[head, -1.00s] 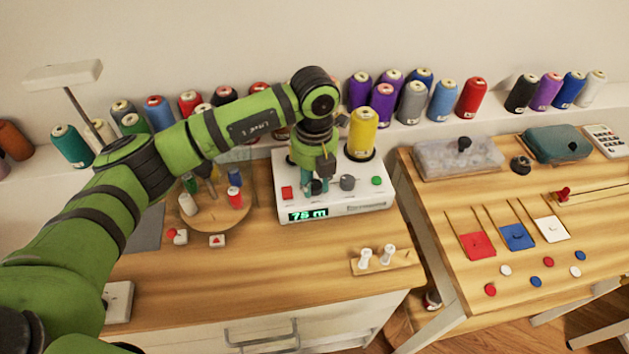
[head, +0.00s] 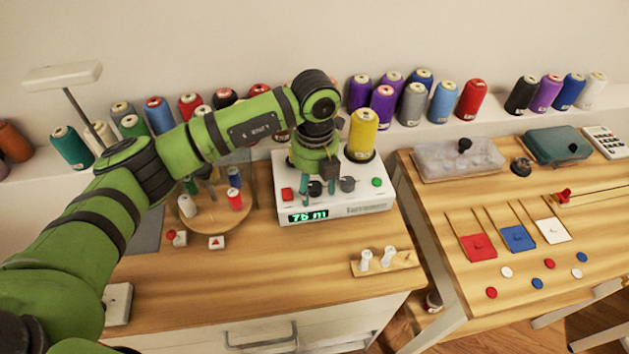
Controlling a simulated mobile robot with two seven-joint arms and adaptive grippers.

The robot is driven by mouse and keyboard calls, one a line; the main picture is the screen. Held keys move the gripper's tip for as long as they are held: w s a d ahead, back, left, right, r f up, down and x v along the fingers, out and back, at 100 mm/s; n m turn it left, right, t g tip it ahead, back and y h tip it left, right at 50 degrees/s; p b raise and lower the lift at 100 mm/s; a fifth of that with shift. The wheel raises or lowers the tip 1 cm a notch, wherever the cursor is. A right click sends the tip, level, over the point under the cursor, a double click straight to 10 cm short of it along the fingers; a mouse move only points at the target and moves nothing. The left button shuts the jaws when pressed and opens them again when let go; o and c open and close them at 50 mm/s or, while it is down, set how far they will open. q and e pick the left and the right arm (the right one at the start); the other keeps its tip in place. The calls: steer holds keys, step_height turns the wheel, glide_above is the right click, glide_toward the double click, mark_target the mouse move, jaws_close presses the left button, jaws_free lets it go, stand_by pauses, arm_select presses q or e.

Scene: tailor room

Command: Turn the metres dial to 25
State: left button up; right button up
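A white machine (head: 345,213) stands on the wooden cabinet top. Its green display (head: 308,216) reads 75 or 76 m; the last digit is hard to tell. A black dial (head: 315,188) sits on its sloping top above the display, with a grey dial (head: 347,184) to the right. My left gripper (head: 318,190) points down over the black dial. Its teal fingers are spread, one on each side of the dial, with gaps visible. My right gripper is out of view.
A red button (head: 287,194) and a green button (head: 376,182) flank the dials. A yellow thread cone (head: 362,134) stands on the machine's back right. A round wooden stand (head: 212,212) with small spools is to the left.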

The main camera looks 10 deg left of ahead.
mark_target(315, 186)
arm_select(q)
steer(key=shift+w+r, duration=0.1)
steer(key=shift+w+r, duration=0.1)
steer(key=shift+r, duration=0.45)
step_height(315, 186, up, 11)
stand_by(0.4)
